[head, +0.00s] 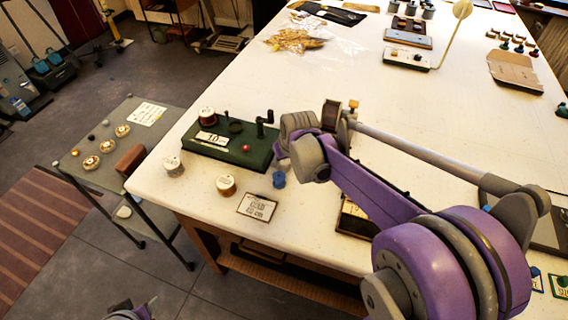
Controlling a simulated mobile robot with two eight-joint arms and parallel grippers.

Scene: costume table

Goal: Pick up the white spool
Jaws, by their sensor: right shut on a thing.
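A white-grey spool (173,166) stands upright on the white table near its left corner, in front of the green board. My right gripper (292,138) is to the right of this spool, beside the board's right end and clearly apart from the spool. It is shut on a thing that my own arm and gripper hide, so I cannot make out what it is. A small part of my left arm (133,311) shows at the bottom edge, far below the spool; its fingers are not clear.
A tan spool (226,186), a blue spool (278,180) and a label card (257,207) are close by. A grey side table (100,180) stands left. The middle of the white table is largely clear.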

